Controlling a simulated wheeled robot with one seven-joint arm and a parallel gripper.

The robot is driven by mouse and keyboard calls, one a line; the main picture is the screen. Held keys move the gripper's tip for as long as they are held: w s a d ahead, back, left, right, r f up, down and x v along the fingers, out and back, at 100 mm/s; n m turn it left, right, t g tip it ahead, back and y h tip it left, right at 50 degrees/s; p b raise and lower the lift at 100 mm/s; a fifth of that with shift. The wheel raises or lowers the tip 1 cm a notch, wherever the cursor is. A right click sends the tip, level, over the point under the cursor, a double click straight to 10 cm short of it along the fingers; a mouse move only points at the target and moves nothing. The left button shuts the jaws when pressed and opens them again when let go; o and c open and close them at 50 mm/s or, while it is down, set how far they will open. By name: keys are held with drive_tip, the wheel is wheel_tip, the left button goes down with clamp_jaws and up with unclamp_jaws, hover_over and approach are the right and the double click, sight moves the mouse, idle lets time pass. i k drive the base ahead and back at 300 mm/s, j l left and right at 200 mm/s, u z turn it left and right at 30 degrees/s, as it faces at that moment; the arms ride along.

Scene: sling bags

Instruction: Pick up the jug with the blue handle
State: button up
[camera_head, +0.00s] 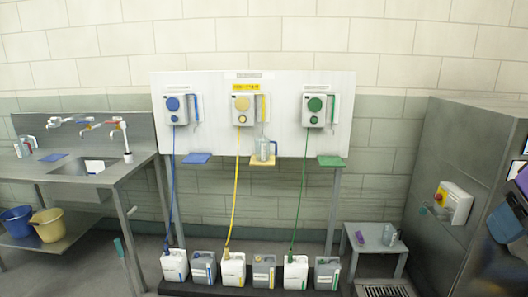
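No jug shows a clearly blue handle at this size. A small clear-grey jug or cup (388,235) stands on the low grey stool (372,240) at the right, and its handle colour is too small to tell. A clear jug (264,149) stands on the middle shelf under the yellow dispenser. A pale jug-like item with a red part (27,146) stands at the left end of the steel sink counter (125,172). My gripper is not in view.
A white board (225,135) carries blue, yellow and green dispensers. Several canisters stand below on a dark base. Blue (16,221) and yellow (48,225) buckets sit under the sink. A steel cabinet (435,170) stands right. Purple and blue items (508,222) show at the right edge.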

sight(262, 144)
drive_tip(key=i+l+u, duration=0.1)
drive_tip(key=i+u, duration=0.25)
drive_tip(key=i, duration=2.65)
